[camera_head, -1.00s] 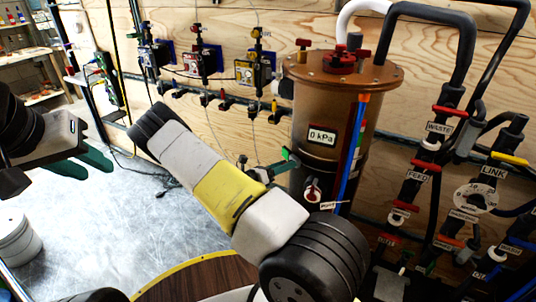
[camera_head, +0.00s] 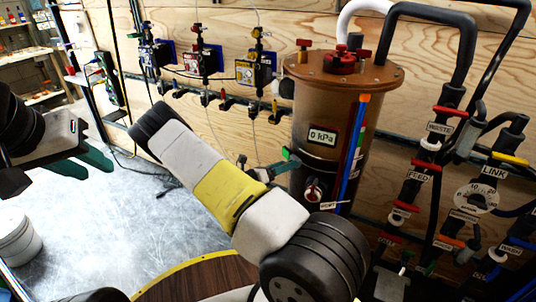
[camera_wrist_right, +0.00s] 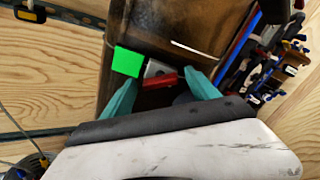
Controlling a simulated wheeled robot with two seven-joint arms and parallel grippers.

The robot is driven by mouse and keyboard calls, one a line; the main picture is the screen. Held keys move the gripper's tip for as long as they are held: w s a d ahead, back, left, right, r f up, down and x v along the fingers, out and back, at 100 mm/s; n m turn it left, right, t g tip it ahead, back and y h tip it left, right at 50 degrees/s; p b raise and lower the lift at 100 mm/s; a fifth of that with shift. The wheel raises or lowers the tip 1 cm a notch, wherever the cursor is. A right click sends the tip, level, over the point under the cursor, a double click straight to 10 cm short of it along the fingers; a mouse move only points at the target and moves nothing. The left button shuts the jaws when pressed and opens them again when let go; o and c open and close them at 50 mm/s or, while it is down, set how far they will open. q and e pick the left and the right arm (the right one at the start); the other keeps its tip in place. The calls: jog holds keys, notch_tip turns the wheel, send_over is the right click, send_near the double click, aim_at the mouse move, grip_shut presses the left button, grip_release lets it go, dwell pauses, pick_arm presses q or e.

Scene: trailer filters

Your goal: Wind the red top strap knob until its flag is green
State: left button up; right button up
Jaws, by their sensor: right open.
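In the right wrist view, a red bar-shaped knob (camera_wrist_right: 160,81) sits on a grey bracket against the brown vessel. A bright green square flag (camera_wrist_right: 127,61) is beside it, to its upper left. My right gripper (camera_wrist_right: 167,78) is open, with one teal finger on each side of the knob; I cannot tell whether either touches it. In the head view my right gripper (camera_head: 280,168) is mostly hidden behind my own arm, at the vessel's left side; the strap knob cannot be made out there. My left gripper (camera_head: 97,168) hangs at the far left, empty, its green fingers apart.
The brown vessel (camera_head: 320,105) has red knobs on its lid and a 0 kPa display (camera_head: 322,137). Dark pipes with red and yellow handles crowd the right, near a LINK label (camera_head: 493,171). A white bucket (camera_head: 18,238) stands at left.

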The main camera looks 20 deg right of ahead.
jog(key=s+a, duration=0.1)
jog(key=a, duration=0.6)
jog(key=shift+s+a, duration=0.2)
jog(key=shift+a, duration=0.15)
jog(key=s+a+r+m+t+y, duration=0.1)
jog(key=s+a+r+m+y, duration=0.3)
jog(key=r, duration=0.7)
jog(key=s+a+r+m+t+y, duration=0.1)
jog(key=s+a+r+m+y, duration=0.3)
jog(key=s+r+m+y, duration=0.5)
jog(key=s+a+r+m+t+y, duration=0.1)
jog(key=s+a+r+m+y, duration=0.3)
jog(key=s+r+m+y, duration=0.3)
jog(key=s+r+m, duration=0.4)
jog(key=r+m, duration=0.1)
jog(key=m, duration=0.1)
jog(key=shift+r, duration=0.3)
